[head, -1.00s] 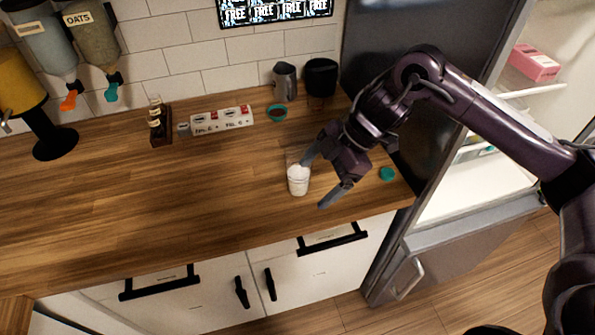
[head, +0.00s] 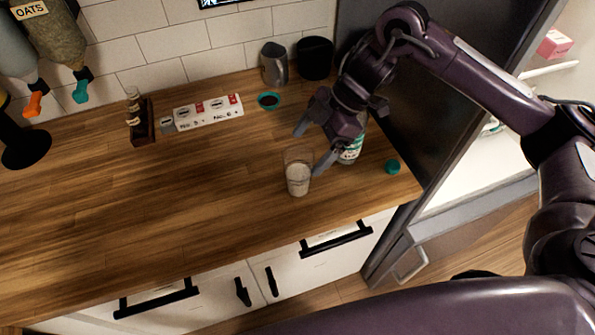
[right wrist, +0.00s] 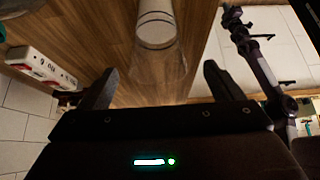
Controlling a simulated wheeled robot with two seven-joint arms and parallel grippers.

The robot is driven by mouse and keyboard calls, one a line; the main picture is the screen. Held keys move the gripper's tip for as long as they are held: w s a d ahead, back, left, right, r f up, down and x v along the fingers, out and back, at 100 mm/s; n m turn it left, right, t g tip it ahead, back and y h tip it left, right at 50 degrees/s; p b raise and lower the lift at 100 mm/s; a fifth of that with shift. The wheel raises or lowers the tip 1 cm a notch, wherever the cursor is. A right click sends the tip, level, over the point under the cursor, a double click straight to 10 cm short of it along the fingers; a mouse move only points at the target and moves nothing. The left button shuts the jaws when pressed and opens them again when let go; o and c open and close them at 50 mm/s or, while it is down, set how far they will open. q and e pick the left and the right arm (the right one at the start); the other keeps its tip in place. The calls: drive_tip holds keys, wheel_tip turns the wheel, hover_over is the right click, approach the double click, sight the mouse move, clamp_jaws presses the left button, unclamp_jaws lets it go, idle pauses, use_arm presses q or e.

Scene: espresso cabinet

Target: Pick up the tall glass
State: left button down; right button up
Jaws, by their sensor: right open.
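The tall glass (head: 298,178) stands upright on the wooden counter, clear with a pale, milky filling in its lower part. My right gripper (head: 309,153) is open just behind and to the right of it, one finger near its rim and the other farther back. In the right wrist view the glass (right wrist: 157,28) lies ahead of the open gripper (right wrist: 158,74), roughly in line with the gap between the fingers. The fingers do not appear closed on it. My left gripper is not in view.
A white and green bottle (head: 352,149) stands close behind the right gripper, partly hidden. A teal cap (head: 392,167) lies to its right. The counter left of the glass is clear.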

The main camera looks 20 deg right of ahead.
sight(298, 159)
drive_tip(key=p+x, duration=0.1)
drive_tip(key=x, duration=0.2)
drive_tip(key=shift+w+a+f+p, duration=0.1)
drive_tip(key=shift+a+f+p, duration=0.1)
drive_tip(key=shift+a+p, duration=0.1)
drive_tip(key=shift+a+f, duration=0.25)
drive_tip(key=shift+f, duration=0.4)
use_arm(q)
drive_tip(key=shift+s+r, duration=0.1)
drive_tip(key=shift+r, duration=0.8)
use_arm(e)
drive_tip(key=c, duration=1.6)
